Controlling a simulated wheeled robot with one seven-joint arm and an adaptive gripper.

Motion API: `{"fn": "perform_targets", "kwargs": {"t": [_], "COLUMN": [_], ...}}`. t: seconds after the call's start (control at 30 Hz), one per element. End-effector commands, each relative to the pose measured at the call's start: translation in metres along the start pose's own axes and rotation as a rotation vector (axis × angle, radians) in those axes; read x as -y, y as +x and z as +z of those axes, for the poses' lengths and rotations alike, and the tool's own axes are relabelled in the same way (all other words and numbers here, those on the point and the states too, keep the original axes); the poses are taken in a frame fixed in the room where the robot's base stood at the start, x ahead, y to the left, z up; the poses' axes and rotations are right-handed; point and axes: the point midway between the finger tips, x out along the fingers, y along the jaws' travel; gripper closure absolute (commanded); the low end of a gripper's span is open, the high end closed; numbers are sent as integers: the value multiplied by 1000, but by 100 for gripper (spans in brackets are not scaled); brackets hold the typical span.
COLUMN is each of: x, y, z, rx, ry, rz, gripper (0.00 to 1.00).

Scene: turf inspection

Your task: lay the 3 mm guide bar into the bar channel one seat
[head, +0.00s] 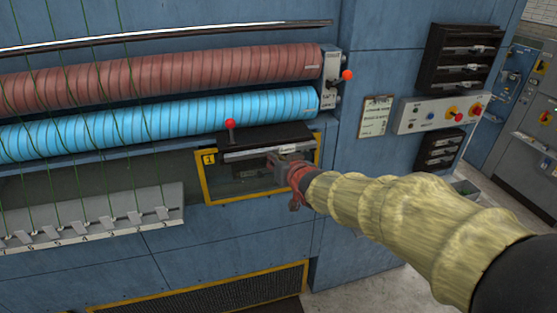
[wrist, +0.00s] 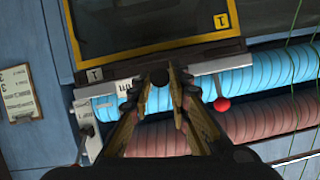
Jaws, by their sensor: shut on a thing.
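My gripper (head: 284,160) is shut on a thin silver guide bar (head: 250,154), near its right end in the head view. The bar has a small white label. It lies roughly level along the front edge of the dark bar channel (head: 262,135), above a yellow-framed window marked 1. In the wrist view the bar (wrist: 215,66) runs across behind my gripper's fingers (wrist: 165,88), with a white label beside them. The fingers hide the bar's middle there. I cannot tell whether the bar rests in the channel or is held just in front of it.
A red-knobbed lever (head: 230,124) stands at the channel's left. A blue roller (head: 180,115) and a brown roller (head: 180,75) run behind it. A dark rack (head: 432,60) with several bars, a clipboard (head: 375,117) and a button panel (head: 436,114) are at right.

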Motion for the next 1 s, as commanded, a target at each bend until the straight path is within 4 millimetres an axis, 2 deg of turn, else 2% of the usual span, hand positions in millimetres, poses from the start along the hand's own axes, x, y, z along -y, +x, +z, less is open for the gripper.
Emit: {"fn": "perform_targets", "kwargs": {"t": [1.0], "x": [1], "y": [26], "z": [-12], "rx": [-2], "ry": [0], "rz": [-1], "gripper": [100]}}
